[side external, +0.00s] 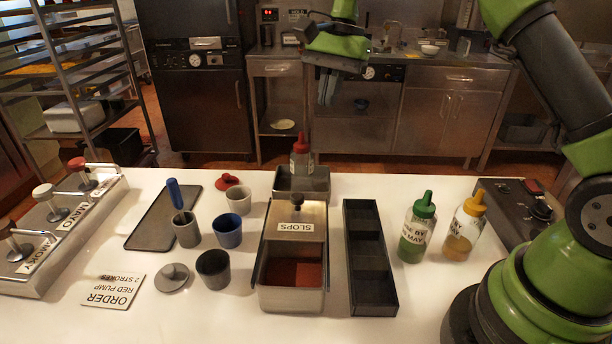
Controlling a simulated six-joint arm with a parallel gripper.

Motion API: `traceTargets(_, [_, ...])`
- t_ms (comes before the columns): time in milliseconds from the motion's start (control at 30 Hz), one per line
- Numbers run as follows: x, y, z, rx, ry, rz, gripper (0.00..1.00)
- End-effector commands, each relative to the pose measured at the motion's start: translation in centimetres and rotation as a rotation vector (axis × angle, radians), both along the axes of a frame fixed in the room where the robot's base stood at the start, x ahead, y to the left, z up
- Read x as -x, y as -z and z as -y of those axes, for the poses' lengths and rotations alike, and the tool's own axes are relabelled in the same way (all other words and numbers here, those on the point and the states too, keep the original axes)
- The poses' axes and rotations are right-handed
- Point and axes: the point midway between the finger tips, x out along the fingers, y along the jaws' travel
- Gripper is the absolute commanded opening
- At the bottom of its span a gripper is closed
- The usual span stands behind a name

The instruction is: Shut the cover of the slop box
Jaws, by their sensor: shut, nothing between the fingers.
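The slop box (291,299) is a steel, open-topped box at the middle of the white counter, with a reddish-brown inside showing in its near half. Its cover (297,217), a steel plate with a small knob and a SLOPS label, lies over the far half, so the near half is open. My gripper (326,100) hangs high above and beyond the box, slightly right of it, pointing down. Its fingers are together with nothing between them, and it touches nothing.
A red-capped bottle (301,160) stands in a steel holder (318,184) just behind the box. A black divided tray (383,296) lies close on the right, with green-capped (416,232) and yellow-capped (463,229) bottles beyond. Several cups, including a blue one (228,234), stand on the left.

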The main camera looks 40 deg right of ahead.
Motion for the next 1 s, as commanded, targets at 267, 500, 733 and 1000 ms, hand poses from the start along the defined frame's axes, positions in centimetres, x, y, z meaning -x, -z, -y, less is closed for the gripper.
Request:
traceTargets(267, [-1.4,3.8,0.8,-0.024,0.094,-0.097,0.0])
traceTargets(500, [-1.1,6.3,0.0,-0.024,0.092,-0.102,0.0])
traceTargets(733, [-0.6,11.2,-1.5,-0.024,0.091,-0.102,0.0])
traceTargets(1000, [0.3,13.6,-4.4,-0.023,0.089,-0.096,0.0])
